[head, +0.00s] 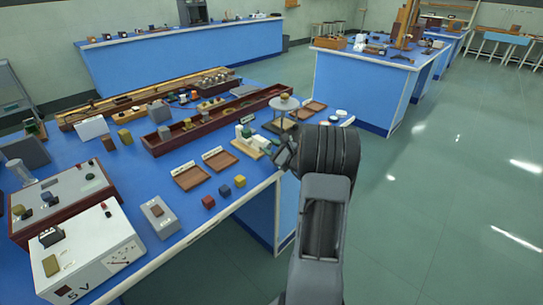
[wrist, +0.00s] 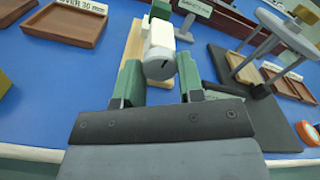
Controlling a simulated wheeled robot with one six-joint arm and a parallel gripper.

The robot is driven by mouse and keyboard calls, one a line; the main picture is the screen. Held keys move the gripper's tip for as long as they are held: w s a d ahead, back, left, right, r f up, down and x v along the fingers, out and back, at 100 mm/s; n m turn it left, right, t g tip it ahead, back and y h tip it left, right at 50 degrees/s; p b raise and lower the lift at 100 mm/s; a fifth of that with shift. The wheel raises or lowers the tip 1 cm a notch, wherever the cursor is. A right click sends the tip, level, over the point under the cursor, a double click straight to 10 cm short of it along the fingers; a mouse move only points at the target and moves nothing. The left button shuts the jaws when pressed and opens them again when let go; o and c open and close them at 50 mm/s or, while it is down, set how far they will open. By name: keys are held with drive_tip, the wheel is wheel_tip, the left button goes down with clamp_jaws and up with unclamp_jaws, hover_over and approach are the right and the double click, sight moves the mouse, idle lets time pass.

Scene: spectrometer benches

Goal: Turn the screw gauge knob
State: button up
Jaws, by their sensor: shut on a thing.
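The screw gauge (head: 246,135) is a white and green instrument on a light wooden base near the front edge of the blue bench. In the wrist view its cream barrel (wrist: 160,38) points toward me and ends in a grey round knob (wrist: 160,69) with a dark mark on its face. My gripper (wrist: 160,82) has its two green-tipped fingers on the left and right of the knob and is shut on it. In the head view my gripper (head: 284,154) reaches the gauge from the right, and my wrist stands beside it. The gauge's far end is partly hidden behind the barrel.
A round-topped stand on legs (head: 284,105) is close behind the gauge, on the right in the wrist view (wrist: 275,40). Brown trays (head: 191,178) with labels lie to the left. Small cubes (head: 224,190) sit near the front edge. Open floor (head: 430,200) lies to the right.

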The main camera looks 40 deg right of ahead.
drive_tip(key=shift+n+b, duration=0.5)
drive_tip(key=shift+b, duration=0.05)
drive_tip(key=o, duration=0.9)
drive_tip(key=s, duration=0.4)
drive_tip(key=s+d, duration=0.1)
drive_tip(key=s, duration=0.4)
drive_tip(key=s+d, duration=0.1)
drive_tip(key=s, duration=0.3)
drive_tip(key=shift+s+d, duration=0.2)
drive_tip(key=shift+s, duration=0.1)
